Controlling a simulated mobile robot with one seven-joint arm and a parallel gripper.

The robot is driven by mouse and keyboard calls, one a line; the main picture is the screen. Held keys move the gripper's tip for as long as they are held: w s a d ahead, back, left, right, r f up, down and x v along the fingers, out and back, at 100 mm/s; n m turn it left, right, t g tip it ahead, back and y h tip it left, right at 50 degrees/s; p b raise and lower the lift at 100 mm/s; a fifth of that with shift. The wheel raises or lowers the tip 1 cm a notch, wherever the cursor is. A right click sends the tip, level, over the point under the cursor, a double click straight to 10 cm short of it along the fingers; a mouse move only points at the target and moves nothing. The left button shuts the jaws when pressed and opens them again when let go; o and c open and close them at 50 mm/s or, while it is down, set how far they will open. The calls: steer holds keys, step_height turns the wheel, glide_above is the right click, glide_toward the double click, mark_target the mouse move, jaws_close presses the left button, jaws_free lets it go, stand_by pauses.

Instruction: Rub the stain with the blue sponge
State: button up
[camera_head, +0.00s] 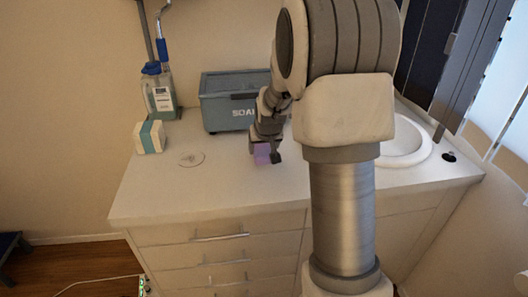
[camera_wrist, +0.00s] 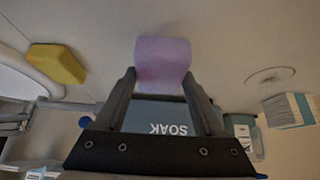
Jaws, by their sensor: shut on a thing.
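My gripper (camera_head: 266,158) is shut on a light purple, sponge-like block (camera_head: 261,151), low over the counter in front of the grey bin. In the wrist view the purple block (camera_wrist: 163,55) sits between the two fingertips (camera_wrist: 159,76). I cannot tell whether it touches the counter. No plainly blue sponge shows. A faint round stain mark (camera_head: 191,159) lies on the counter to the left of my gripper. It also shows at the right of the wrist view (camera_wrist: 270,75). A white and teal banded block (camera_head: 149,137) stands left of the mark.
The grey bin (camera_head: 225,107), labelled SOAK in the wrist view (camera_wrist: 150,115), stands behind my gripper. A jug of greenish liquid (camera_head: 161,97) is at the back left. A yellow block (camera_wrist: 56,63) shows only in the wrist view. The sink (camera_head: 404,146) is at the right. The counter's front left is clear.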

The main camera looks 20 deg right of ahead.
steer(key=shift+r+p, duration=1.5)
steer(key=shift+r, duration=1.15)
steer(key=shift+w, duration=0.1)
